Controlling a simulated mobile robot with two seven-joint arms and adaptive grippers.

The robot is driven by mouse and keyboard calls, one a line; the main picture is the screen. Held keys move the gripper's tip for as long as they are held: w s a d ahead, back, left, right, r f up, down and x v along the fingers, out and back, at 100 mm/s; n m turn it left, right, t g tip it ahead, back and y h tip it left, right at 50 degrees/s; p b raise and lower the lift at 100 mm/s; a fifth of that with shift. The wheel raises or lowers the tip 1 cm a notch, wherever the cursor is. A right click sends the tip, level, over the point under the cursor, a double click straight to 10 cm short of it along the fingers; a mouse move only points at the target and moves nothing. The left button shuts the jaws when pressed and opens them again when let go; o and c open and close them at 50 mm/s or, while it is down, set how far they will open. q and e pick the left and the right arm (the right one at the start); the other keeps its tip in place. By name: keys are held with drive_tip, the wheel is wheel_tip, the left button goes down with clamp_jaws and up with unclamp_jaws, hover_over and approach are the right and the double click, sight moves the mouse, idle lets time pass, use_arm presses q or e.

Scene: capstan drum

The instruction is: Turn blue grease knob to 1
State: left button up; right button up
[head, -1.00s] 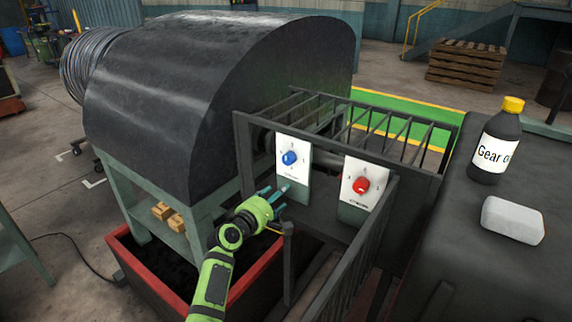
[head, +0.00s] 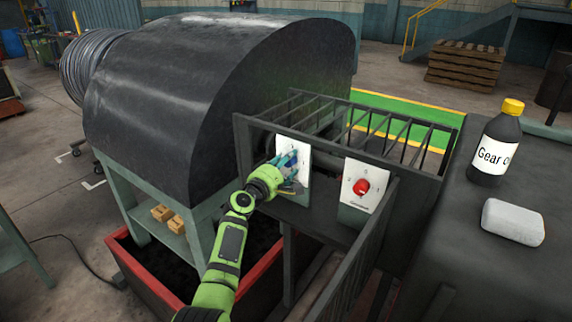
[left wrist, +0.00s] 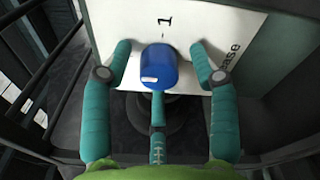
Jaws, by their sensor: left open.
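The blue grease knob (left wrist: 158,67) shows in the left wrist view, on a white panel (left wrist: 190,25) with a black "1" printed beyond it and part of the word "grease". A white mark on the knob points toward the near left, away from the "1". My left gripper (left wrist: 160,72) is open, with teal fingers on both sides of the knob and one finger below; side gaps show. In the head view my left gripper (head: 287,168) is in front of the panel (head: 300,185) and hides most of the knob. My right gripper is not in view.
A red knob (head: 361,186) on a second white panel (head: 357,204) sits to the right. Dark railings (head: 370,245) stand near the panels. A large dark drum cover (head: 190,90) is at the left. A gear oil bottle (head: 497,140) and a white block (head: 513,221) rest on the right surface.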

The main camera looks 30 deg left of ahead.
use_arm(q)
drive_tip(key=c, duration=1.1)
drive_tip(key=shift+c, duration=0.2)
drive_tip(key=m+b, duration=0.3)
drive_tip(key=shift+a+f, duration=0.1)
drive_tip(key=shift+f, duration=0.1)
drive_tip(key=m+b, duration=0.3)
drive_tip(key=m, duration=0.1)
drive_tip(key=m+b, duration=0.3)
drive_tip(key=b, duration=0.1)
drive_tip(key=shift+m+t+h, duration=0.3)
drive_tip(key=shift+m+t, duration=0.1)
drive_tip(key=m+b, duration=0.4)
drive_tip(key=shift+m, duration=0.3)
drive_tip(key=shift+r+m+h+b, duration=0.25)
drive_tip(key=shift+m+h+b, duration=0.25)
drive_tip(key=shift+m+b, duration=0.8)
drive_tip(key=shift+m, duration=0.5)
